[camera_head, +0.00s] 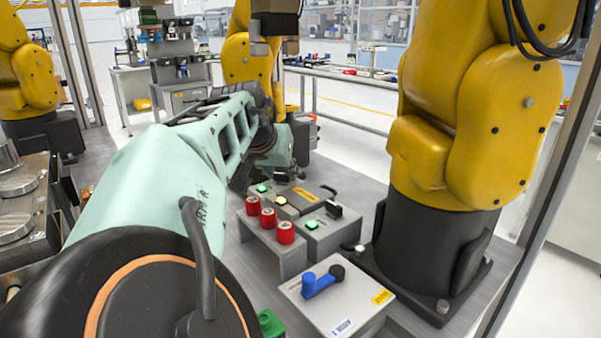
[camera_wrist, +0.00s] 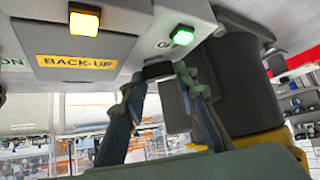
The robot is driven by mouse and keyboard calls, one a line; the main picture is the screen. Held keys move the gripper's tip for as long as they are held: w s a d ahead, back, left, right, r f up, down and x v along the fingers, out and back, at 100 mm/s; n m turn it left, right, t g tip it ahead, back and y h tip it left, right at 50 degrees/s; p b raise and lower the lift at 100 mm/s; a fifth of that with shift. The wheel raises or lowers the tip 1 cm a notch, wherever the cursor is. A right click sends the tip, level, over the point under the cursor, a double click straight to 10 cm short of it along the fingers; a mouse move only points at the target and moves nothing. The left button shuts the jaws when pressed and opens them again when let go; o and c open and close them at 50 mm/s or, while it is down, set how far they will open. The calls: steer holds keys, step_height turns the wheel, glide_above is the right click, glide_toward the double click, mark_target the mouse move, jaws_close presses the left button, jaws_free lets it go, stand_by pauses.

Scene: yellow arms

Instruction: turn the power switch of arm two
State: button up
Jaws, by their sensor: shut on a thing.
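My gripper (camera_wrist: 160,78) is shut on a small black switch handle (camera_wrist: 157,71) beside a lit green lamp (camera_wrist: 182,35) on a grey switch box. In the head view my gripper (camera_head: 281,174) reaches down at the far end of the row of grey boxes, by the rear box's green lamp (camera_head: 262,188); my forearm and hand hide part of that box. The fingers cover much of the handle, so its exact angle is hard to tell. A nearer box has a green lamp (camera_head: 312,225) and its own black switch (camera_head: 334,209).
A middle box has an orange lamp (camera_head: 280,200) and a BACK-UP label (camera_wrist: 76,62). Red knobs (camera_head: 268,218) stand on a grey bracket; a blue lever (camera_head: 322,281) is on the front box. A yellow arm (camera_head: 440,150) stands right, another yellow arm (camera_head: 247,62) behind my gripper.

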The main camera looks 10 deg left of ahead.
steer(key=shift+d+f+n+y+b, duration=0.1)
steer(key=shift+f+n+y+b, duration=0.15)
steer(key=shift+n+y+b, duration=0.7)
steer(key=n+y+b, duration=0.2)
steer(key=n+b, duration=0.1)
steer(key=shift+d+r+g, duration=0.1)
steer(key=shift+d+g, duration=0.15)
steer(key=shift+g, duration=0.15)
steer(key=shift+w+d+r+n+g+y+b, duration=0.1)
steer(key=shift+n+g+y+b, duration=0.15)
steer(key=shift+n+y, duration=0.3)
steer(key=shift+r+n+g+y+b, duration=0.15)
steer(key=shift+n+y+b, duration=0.2)
steer(key=shift+n, duration=0.35)
steer(key=shift+f+n+g+y, duration=0.1)
steer(key=shift+n+g+y, duration=0.55)
steer(key=shift+n, duration=0.55)
steer(key=o, duration=1.2)
steer(key=shift+c, duration=0.2)
